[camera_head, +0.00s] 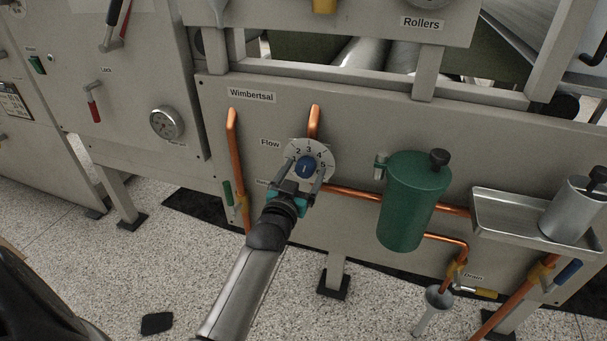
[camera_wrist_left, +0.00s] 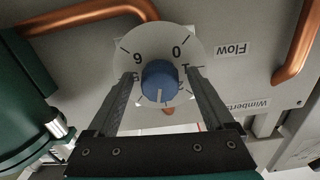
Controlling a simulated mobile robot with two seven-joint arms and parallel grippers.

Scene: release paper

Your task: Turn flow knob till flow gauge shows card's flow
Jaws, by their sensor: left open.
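The blue flow knob (camera_head: 305,167) sits in the middle of a round white dial (camera_head: 323,150) on the grey panel, beside the "Flow" label (camera_head: 270,143). It also shows in the left wrist view (camera_wrist_left: 160,82), with a pale line on its face and the dial (camera_wrist_left: 158,42) numbers around it, some hidden. My left gripper (camera_head: 308,172) is open, with one finger on each side of the knob; I cannot tell whether they touch it. My right gripper is not in view. I cannot identify a separate flow gauge or read a card's flow value.
A round gauge (camera_head: 167,123) is on the left panel; its label is unreadable. Copper pipes (camera_head: 236,160) run near the dial. A green canister (camera_head: 412,205) and a metal tray (camera_head: 490,215) are to the right. A small plate with writing (camera_head: 14,102) is at the left edge.

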